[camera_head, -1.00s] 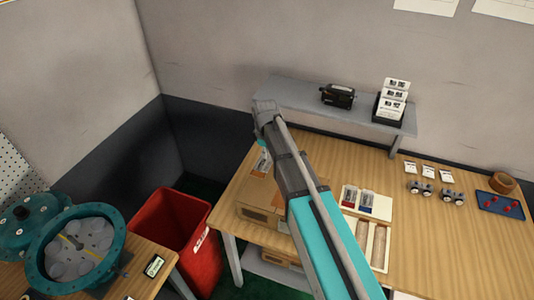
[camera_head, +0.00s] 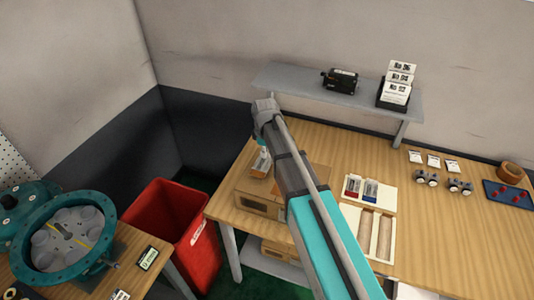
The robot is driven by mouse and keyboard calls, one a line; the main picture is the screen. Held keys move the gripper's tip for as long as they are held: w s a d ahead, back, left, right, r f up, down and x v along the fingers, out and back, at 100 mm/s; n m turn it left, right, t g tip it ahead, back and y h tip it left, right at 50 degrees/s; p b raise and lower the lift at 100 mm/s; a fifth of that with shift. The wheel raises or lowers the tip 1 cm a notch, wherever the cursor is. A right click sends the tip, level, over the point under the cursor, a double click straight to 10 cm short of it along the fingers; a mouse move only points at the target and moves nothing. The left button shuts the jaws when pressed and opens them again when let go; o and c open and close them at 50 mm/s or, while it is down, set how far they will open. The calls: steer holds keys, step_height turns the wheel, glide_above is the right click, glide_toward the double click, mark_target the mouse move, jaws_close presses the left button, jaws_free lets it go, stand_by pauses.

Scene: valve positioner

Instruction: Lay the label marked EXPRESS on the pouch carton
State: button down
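A brown cardboard carton (camera_head: 262,203) stands at the left end of the wooden bench, partly hidden by my arm. I take it for the pouch carton. A small white and orange piece (camera_head: 260,164) shows at its top, just below my wrist. I cannot tell whether it lies on the carton or is held. My gripper (camera_head: 263,146) points down over the carton's back part; its fingers are mostly hidden and too small to read. White cards stand in a black rack (camera_head: 395,92) on the shelf, and small white labels (camera_head: 433,161) lie on the bench. No EXPRESS marking is legible.
A grey shelf (camera_head: 300,91) carries a black device (camera_head: 340,80). A tray with red and blue packs (camera_head: 361,189), metal fittings (camera_head: 441,182), a tape roll (camera_head: 510,173) and a blue tray (camera_head: 508,195) occupy the bench. A red bin (camera_head: 170,225) stands left of it.

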steer(key=shift+f+b, duration=0.4)
steer(key=shift+f, duration=0.3)
steer(key=shift+w+f+b, duration=0.1)
steer(key=shift+f+b, duration=0.35)
steer(key=shift+b, duration=0.05)
stand_by(2.4)
steer(key=c, duration=0.7)
jaws_free()
